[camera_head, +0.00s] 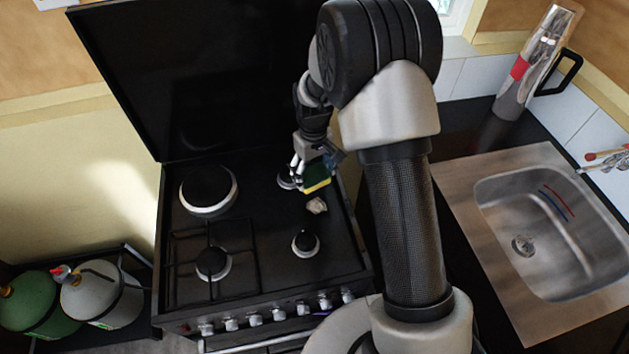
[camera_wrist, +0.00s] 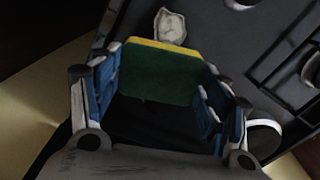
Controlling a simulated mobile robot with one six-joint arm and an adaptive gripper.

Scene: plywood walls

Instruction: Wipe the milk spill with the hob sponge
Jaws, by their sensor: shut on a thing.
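The hob sponge (camera_head: 316,180), green with a yellow layer, is held between the fingers of my gripper (camera_head: 303,170) over the right side of the black hob (camera_head: 262,190). It fills the space between the blue finger pads of my gripper (camera_wrist: 155,90) in the wrist view, where the sponge (camera_wrist: 160,72) shows its green face and yellow edge. A small whitish patch (camera_head: 316,205), likely the milk spill, lies on the hob just in front of the sponge. The patch (camera_wrist: 171,26) also shows beyond the sponge in the wrist view. I cannot tell whether the sponge touches the hob.
Burners stand around the spot, including a front right burner (camera_head: 305,243) and a large rear left burner (camera_head: 208,189). A raised black lid (camera_head: 190,80) is behind the hob. A steel sink (camera_head: 540,240) and a tall flask (camera_head: 532,65) are at the right. Gas bottles (camera_head: 100,295) stand at left.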

